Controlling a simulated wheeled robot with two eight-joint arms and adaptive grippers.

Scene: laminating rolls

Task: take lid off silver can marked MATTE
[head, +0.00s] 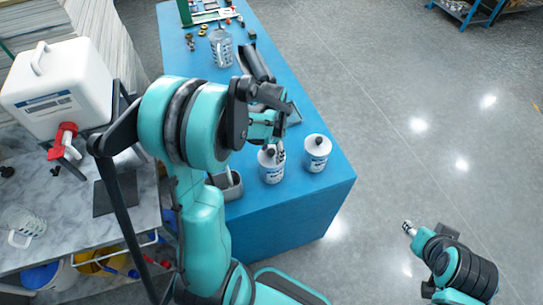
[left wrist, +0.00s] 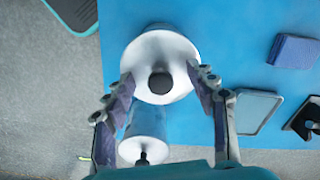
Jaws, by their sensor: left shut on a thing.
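Two silver-white cans with black-knobbed lids stand near the front end of the blue table. My left gripper (head: 272,149) is over the left can (head: 271,170); the right can (head: 317,155) stands upright beside it, apart. Their labels are too small to read. In the left wrist view, my left gripper (left wrist: 160,80) has its fingers on opposite sides of a round pale lid (left wrist: 160,50) with a black knob, shut on it. Whether the lid is raised cannot be told. The other can (left wrist: 143,140) shows below. My right gripper (head: 408,228) is over the floor; its jaws are unclear.
The blue table (head: 300,215) has free room at its front end. A grey tray (head: 230,188) sits beside the left can. A glass jar (head: 221,48) and small parts lie farther back. A marble-topped bench (head: 70,215) with a white jug (head: 58,85) stands at left.

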